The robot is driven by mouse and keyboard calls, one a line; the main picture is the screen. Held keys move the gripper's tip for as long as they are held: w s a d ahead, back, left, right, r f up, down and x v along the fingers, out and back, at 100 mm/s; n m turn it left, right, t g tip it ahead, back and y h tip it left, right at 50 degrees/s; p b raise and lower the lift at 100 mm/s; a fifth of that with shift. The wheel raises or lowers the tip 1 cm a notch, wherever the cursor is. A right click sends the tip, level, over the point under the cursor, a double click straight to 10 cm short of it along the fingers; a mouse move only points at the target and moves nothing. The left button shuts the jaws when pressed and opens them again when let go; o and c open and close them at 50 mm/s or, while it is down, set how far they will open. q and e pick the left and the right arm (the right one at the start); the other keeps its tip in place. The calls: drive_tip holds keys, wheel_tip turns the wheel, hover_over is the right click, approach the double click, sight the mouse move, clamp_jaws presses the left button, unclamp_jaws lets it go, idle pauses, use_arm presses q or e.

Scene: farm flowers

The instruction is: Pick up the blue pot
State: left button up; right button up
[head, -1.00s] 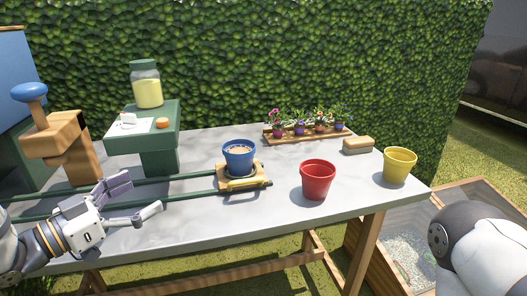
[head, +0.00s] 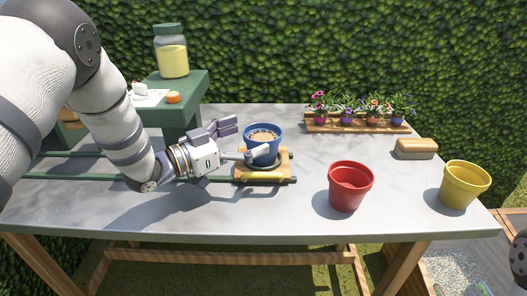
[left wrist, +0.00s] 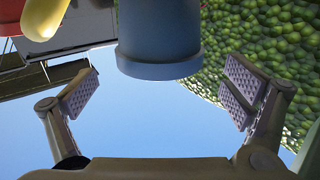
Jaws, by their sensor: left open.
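The blue pot (head: 264,151), filled with brown soil, stands upright on a small wooden carriage (head: 285,171) on the table. My left gripper (head: 238,142) is open just left of the pot, with its fingers pointing at it. The nearer fingertip overlaps the pot's left side in the head view; I cannot tell whether it touches. In the left wrist view the blue pot (left wrist: 159,35) shows at the top middle, ahead of the open left gripper (left wrist: 162,92) and roughly centred between its pads. My right gripper is not in view.
A red pot (head: 349,190) and a yellow pot (head: 464,186) stand right of the carriage. A green stand (head: 188,103) carries a jar (head: 172,52) at back left. Table (head: 240,217) is clear in front.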

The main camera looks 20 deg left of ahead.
sight(259, 132)
use_arm(q)
drive_tip(key=x, duration=0.3)
drive_tip(key=shift+w+d+f, duration=0.1)
drive_tip(key=shift+d+f, duration=0.1)
drive_tip(key=c, duration=1.9)
drive_tip(key=shift+r, duration=0.15)
